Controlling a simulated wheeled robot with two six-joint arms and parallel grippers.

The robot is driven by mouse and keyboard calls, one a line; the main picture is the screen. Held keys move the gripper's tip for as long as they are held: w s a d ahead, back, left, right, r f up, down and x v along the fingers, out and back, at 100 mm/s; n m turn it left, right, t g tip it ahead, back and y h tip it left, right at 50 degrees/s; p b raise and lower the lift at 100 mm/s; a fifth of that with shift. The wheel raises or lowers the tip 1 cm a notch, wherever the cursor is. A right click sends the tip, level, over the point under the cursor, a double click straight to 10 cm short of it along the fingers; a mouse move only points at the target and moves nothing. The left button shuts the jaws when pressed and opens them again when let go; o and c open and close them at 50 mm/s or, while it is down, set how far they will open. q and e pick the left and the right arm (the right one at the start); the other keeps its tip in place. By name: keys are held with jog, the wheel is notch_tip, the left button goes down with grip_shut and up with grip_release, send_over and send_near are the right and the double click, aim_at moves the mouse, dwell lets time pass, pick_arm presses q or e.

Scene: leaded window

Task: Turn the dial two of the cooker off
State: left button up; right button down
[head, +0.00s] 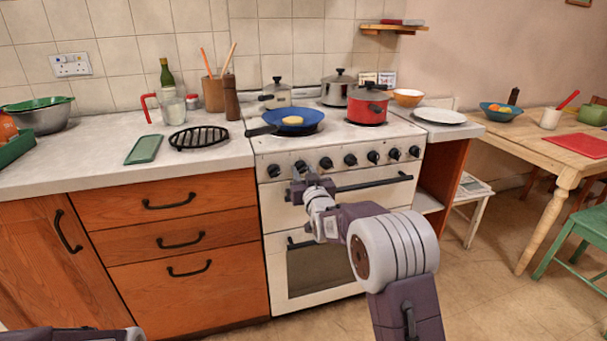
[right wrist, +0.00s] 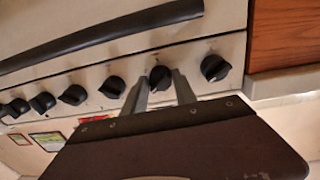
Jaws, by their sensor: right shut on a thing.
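The white cooker (head: 345,215) has a row of several black dials along its front panel. Dial two (head: 300,166), second from the left in the head view, also shows in the right wrist view (right wrist: 160,75). My right gripper (head: 302,177) is at this dial. In the right wrist view the two grey fingers of the gripper (right wrist: 160,92) stand on either side of the dial, shut on it. Part of the dial is hidden by the fingers, and I cannot tell its exact angle. My left gripper is not in view.
The leftmost dial (head: 273,170) and the third dial (head: 326,163) flank it closely. The black oven handle (head: 374,182) runs below the dials. A blue pan (head: 292,121) and a red pot (head: 368,106) stand on the hob. Drawers (head: 180,240) stand left of the cooker.

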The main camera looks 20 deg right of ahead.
jog(key=n+b, duration=0.1)
jog(key=n, duration=0.5)
jog(key=shift+f+b, duration=0.15)
jog(key=shift+b, duration=0.25)
jog(key=n, duration=0.2)
jog(key=n+b, duration=0.1)
jog(key=n, duration=0.2)
jog(key=shift+d+n+t+y, duration=0.1)
jog(key=shift+n+t+y, duration=0.2)
jog(key=shift+b, duration=0.3)
jog(key=c, duration=1)
grip_release()
jog(key=shift+s, duration=0.1)
